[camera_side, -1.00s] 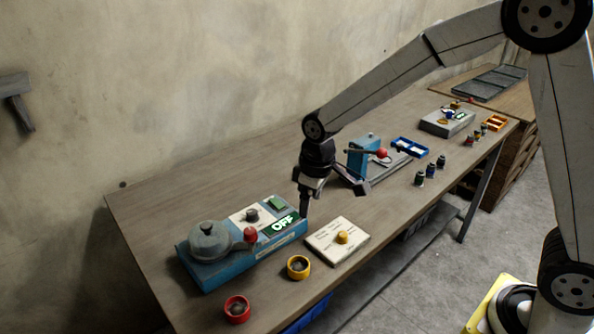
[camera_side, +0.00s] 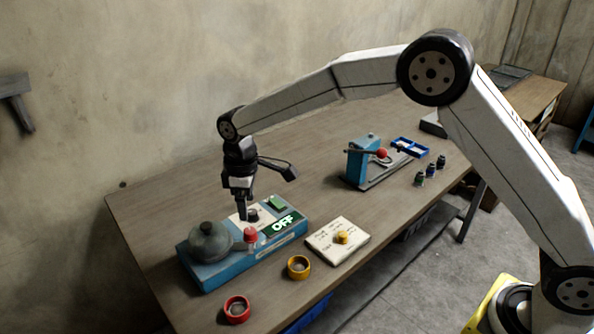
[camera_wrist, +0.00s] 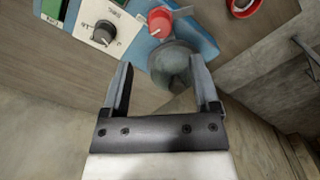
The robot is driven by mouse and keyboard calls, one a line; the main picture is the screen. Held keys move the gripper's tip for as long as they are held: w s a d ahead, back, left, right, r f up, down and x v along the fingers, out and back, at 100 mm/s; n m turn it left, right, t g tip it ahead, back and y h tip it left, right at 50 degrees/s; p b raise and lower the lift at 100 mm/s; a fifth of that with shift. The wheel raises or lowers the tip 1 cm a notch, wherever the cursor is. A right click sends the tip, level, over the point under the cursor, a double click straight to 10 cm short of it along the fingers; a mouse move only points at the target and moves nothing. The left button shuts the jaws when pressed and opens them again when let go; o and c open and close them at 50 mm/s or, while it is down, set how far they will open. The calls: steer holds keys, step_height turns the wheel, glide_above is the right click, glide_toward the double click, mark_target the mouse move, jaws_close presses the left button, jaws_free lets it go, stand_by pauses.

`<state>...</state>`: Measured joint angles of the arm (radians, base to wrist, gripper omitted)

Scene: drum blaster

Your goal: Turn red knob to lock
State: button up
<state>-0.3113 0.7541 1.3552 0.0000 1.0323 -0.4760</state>
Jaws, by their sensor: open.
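The red knob (camera_side: 250,234) stands on the front of a blue machine (camera_side: 213,274) with a grey domed lid (camera_side: 210,242). In the wrist view the red knob (camera_wrist: 160,21) is beyond my fingertips, with a grey lever beside it. My gripper (camera_side: 243,216) points down above the machine, behind the red knob and near the black dial (camera_side: 253,215). In the wrist view my gripper (camera_wrist: 160,75) is open, its fingers apart and empty, with part of the grey lid (camera_wrist: 172,65) showing between and beyond them.
A red ring (camera_side: 237,309) and a yellow ring (camera_side: 299,267) lie in front of the machine. A blue press (camera_side: 362,160) stands farther right. The table behind the machine is clear.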

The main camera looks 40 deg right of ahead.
mark_target(250, 230)
steer(key=shift+f, duration=3.9)
jaws_close()
